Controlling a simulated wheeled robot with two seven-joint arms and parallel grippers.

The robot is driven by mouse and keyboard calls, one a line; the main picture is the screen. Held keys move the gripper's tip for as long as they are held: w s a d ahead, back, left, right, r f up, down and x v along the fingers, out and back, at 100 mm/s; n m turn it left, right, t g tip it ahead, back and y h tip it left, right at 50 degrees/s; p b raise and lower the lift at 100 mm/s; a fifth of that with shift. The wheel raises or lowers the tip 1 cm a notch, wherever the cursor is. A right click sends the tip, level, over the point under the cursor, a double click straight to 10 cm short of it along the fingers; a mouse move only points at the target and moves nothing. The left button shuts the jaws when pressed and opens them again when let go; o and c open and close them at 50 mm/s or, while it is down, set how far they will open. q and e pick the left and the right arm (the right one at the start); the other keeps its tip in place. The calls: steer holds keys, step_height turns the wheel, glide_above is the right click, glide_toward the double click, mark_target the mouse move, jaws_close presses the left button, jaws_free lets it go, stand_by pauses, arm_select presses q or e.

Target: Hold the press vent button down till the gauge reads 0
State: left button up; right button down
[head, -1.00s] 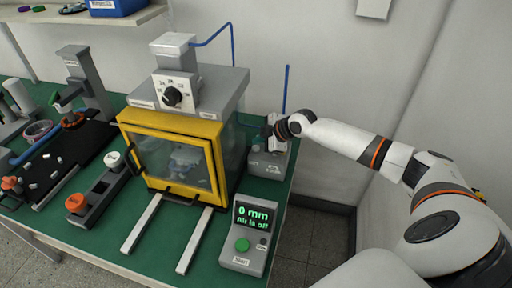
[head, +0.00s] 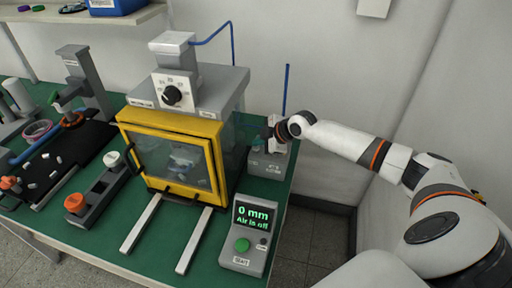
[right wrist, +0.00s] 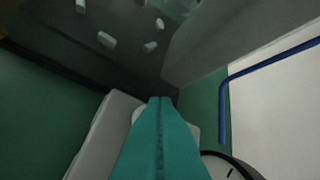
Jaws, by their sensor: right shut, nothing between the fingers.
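The press (head: 180,160) has a yellow-framed window door, which is closed, and a grey top with a black knob. A small grey box (head: 268,168) with labels stands at its right rear side. My right gripper (head: 258,143) is shut and empty, its teal fingertips down at that box. In the right wrist view the closed fingers (right wrist: 160,105) point at a pale housing (right wrist: 100,135) and cover whatever lies under their tips, so I cannot see the vent button or confirm contact. Part of a white gauge dial (right wrist: 222,166) with a black rim shows; its reading is unclear. My left gripper is out of view.
A control box (head: 243,250) with a green button displays "0 mm" and "Air is off". Two pale rails (head: 140,222) extend in front of the press. A blue tube (head: 287,90) rises behind the grey box. Other fixtures crowd the green table's left side.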

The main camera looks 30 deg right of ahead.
steer(key=shift+f+b, duration=0.35)
steer(key=shift+f, duration=0.2)
stand_by(0.4)
stand_by(1.9)
steer(key=shift+r+p, duration=0.75)
steer(key=shift+r, duration=0.2)
steer(key=shift+r, duration=0.1)
step_height(320, 180, up, 5)
steer(key=p, duration=0.4)
